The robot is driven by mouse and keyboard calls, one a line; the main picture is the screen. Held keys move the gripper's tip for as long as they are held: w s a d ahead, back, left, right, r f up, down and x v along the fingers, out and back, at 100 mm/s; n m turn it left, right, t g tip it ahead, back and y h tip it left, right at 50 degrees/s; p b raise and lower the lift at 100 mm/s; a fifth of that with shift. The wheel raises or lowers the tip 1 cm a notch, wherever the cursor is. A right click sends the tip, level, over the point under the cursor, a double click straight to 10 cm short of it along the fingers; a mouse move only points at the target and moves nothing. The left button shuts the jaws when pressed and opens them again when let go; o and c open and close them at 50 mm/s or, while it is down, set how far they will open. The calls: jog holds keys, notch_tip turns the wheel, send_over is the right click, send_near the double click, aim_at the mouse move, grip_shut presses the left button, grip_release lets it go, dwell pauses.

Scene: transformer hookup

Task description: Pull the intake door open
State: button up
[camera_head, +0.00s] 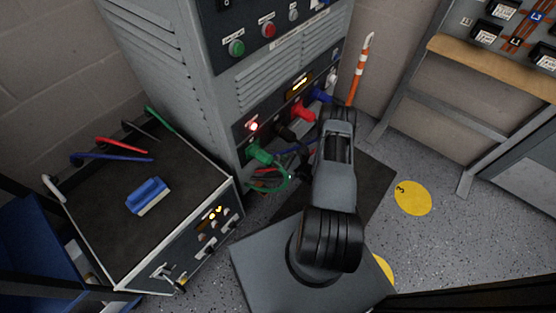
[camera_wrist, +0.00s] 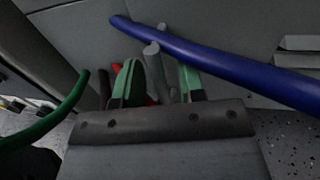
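The grey cabinet (camera_head: 180,70) stands at the centre back, with coloured plugs in its lower front panel. I cannot clearly make out the intake door; my arm and the cables cover the low front of the cabinet. In the wrist view my gripper (camera_wrist: 158,82) has its two green-and-black fingers apart. A grey rounded bar, possibly a handle (camera_wrist: 152,50), shows between them in front of a grey panel (camera_wrist: 75,32). I cannot tell whether either finger touches the bar. In the head view the gripper is mostly hidden by my arm, low near the cabinet front.
A blue cable (camera_wrist: 215,58) crosses above the fingers, and a green cable (camera_wrist: 50,122) hangs at left. Green (camera_head: 260,153), red (camera_head: 303,110) and blue plugs sit on the cabinet. A tool cart (camera_head: 110,225) stands left, a bench (camera_head: 490,65) right.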

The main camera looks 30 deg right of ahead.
jog(key=shift+c, duration=0.3)
grip_shut()
